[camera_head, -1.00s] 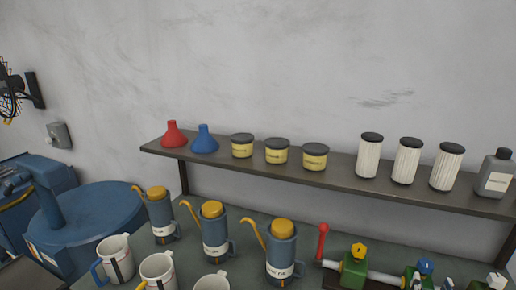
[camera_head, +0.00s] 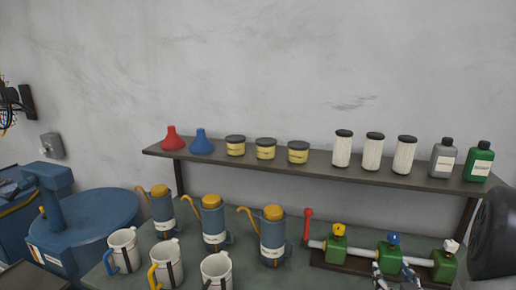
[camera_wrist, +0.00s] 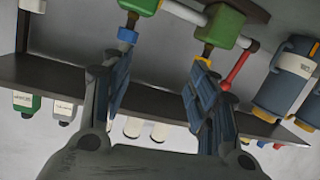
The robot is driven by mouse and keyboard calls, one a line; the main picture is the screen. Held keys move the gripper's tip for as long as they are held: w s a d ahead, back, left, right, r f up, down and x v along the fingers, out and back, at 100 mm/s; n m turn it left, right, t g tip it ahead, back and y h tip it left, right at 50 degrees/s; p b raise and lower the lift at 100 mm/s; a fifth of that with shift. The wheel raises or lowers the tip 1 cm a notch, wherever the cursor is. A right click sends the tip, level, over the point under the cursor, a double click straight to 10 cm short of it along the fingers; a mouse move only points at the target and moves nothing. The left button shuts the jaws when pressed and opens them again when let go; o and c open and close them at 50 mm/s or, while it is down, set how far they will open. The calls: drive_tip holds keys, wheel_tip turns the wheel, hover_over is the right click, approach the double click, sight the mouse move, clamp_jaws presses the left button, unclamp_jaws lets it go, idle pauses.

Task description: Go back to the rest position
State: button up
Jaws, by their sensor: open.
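My gripper (camera_wrist: 160,65) is open in the wrist view, with its two dark fingers apart and nothing between them. In the head view my gripper (camera_head: 382,278) shows only in part at the bottom edge, in front of the valve manifold. The manifold has green blocks (camera_head: 390,257) with yellow, blue and white knobs and a red lever (camera_head: 307,226). In the wrist view, which is upside down, a green block (camera_wrist: 222,27) is beyond the fingers. Whether the fingers touch the manifold I cannot tell.
A shelf (camera_head: 320,170) holds funnels, yellow tubs, white filters, a grey bottle (camera_head: 442,158) and a green bottle (camera_head: 478,161). Blue oil cans (camera_head: 273,238) and white jugs (camera_head: 217,270) crowd the bench's left. A blue drum (camera_head: 90,220) stands at far left.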

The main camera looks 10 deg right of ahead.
drive_tip(key=a+r+n+g+y, duration=0.1)
drive_tip(key=a+r+g, duration=0.1)
drive_tip(key=a+r, duration=0.45)
drive_tip(key=a+r+n+g+y, duration=0.1)
drive_tip(key=a+r+g, duration=0.15)
drive_tip(key=a, duration=0.65)
drive_tip(key=s+a+r+n+g+y, duration=0.1)
drive_tip(key=s+a+g+y, duration=0.2)
drive_tip(key=s+a, duration=1.3)
drive_tip(key=s+g, duration=0.2)
drive_tip(key=s, duration=0.2)
drive_tip(key=shift+r+y, duration=0.25)
drive_tip(key=shift+y, duration=0.15)
drive_tip(key=shift+s, duration=0.1)
